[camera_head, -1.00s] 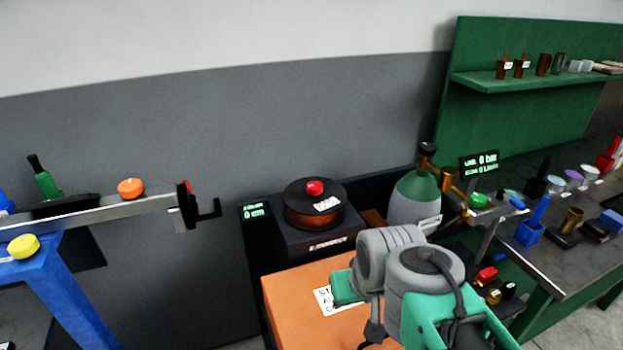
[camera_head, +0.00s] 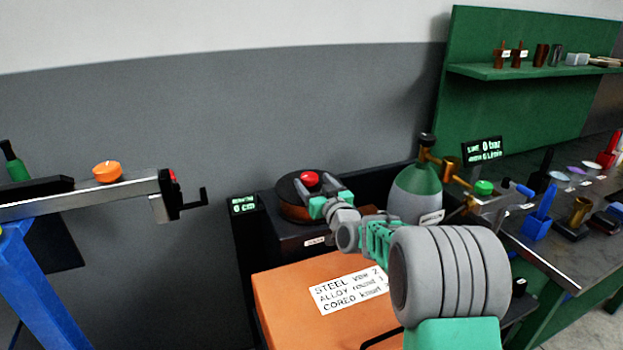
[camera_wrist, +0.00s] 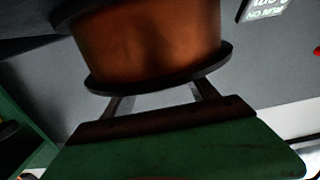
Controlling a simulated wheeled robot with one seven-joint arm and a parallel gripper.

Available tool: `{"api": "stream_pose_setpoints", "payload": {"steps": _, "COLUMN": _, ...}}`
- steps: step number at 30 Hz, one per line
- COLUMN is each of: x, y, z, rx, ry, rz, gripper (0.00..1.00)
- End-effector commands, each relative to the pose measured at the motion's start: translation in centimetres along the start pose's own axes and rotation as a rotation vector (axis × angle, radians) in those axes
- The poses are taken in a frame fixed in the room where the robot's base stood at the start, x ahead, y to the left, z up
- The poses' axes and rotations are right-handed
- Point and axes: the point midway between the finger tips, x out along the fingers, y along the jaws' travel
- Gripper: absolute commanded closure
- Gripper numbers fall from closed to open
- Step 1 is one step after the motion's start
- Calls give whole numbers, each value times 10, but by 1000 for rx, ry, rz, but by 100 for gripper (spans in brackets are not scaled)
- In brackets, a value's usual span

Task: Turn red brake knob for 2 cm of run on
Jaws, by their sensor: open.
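The red brake knob (camera_head: 310,179) sits on top of a wire spool (camera_head: 289,208) with dark flanges and a copper-coloured winding, on a dark box. My gripper (camera_head: 312,183) reaches over the spool from the front right in the head view. Its two fingers are spread, and their tips are close to the knob on either side. I cannot tell whether they touch it. In the wrist view the copper winding (camera_wrist: 150,45) and a flange fill the upper middle, and my fingers run up behind the flange edge. The knob is hidden there.
A small display (camera_head: 243,205) left of the spool reads 0 cm. An orange box (camera_head: 290,300) with a white label stands in front. A grey-green gas cylinder (camera_head: 415,195) with a brass valve stands close to the right of my arm.

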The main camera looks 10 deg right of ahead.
Motion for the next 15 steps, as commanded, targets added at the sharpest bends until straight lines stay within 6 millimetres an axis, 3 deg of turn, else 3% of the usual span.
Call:
{"api": "stream_pose_setpoints", "payload": {"steps": 4, "x": 17, "y": 0, "z": -1, "rx": 0, "ry": 0, "rz": 0, "gripper": 32}}
{"api": "stream_pose_setpoints", "payload": {"steps": 12, "x": 20, "y": 0, "z": 0, "rx": 0, "ry": 0, "rz": 0, "gripper": 32}}
{"api": "stream_pose_setpoints", "payload": {"steps": 15, "x": 20, "y": 0, "z": 0, "rx": 0, "ry": 0, "rz": 0, "gripper": 40}}
